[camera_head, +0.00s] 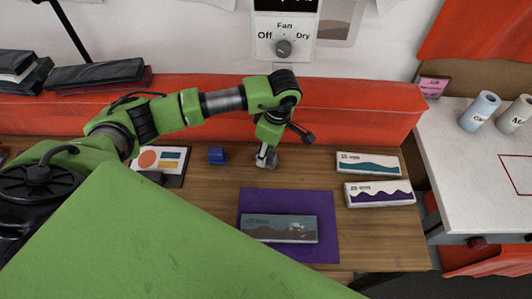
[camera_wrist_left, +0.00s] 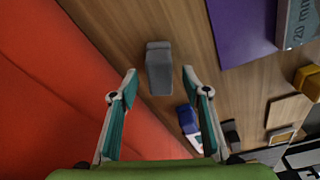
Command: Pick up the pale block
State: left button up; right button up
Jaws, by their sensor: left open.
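The pale block is a small grey block (camera_wrist_left: 158,70) lying on the wooden table. In the left wrist view it sits between and slightly beyond the two spread fingertips of my left gripper (camera_wrist_left: 159,85). A gap shows on each side of it. In the head view my left gripper (camera_head: 265,156) points down at the back of the table, right at the grey block (camera_head: 271,165), which its fingers partly hide. The gripper is open and empty. My right gripper is not in view.
A blue block (camera_head: 216,155) lies to the left. A purple mat (camera_head: 327,225) with a grey box (camera_head: 279,229) is in front; two white boxes (camera_head: 369,162) (camera_head: 380,194) lie right. A red ledge (camera_head: 350,110) runs behind. A yellow block (camera_wrist_left: 307,82) shows in the wrist view.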

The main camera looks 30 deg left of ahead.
pick_arm(q)
jog(key=shift+a+f, duration=0.2)
jog(key=shift+f, duration=0.75)
jog(key=shift+c, duration=0.4)
grip_shut()
jog(key=shift+r, duration=0.1)
jog(key=shift+r, duration=0.45)
notch_tip(320, 180, up, 2)
jog(key=shift+d+r+b, duration=0.1)
jog(key=shift+r+b, duration=0.05)
jog(key=shift+b, duration=0.4)
jog(key=s+d+r+b, duration=0.4)
jog(key=s+d+r, duration=0.2)
jog(key=s+r, duration=0.3)
jog(key=s, duration=0.3)
jog(key=shift+s+r, duration=0.3)
jog(key=shift+r, duration=0.05)
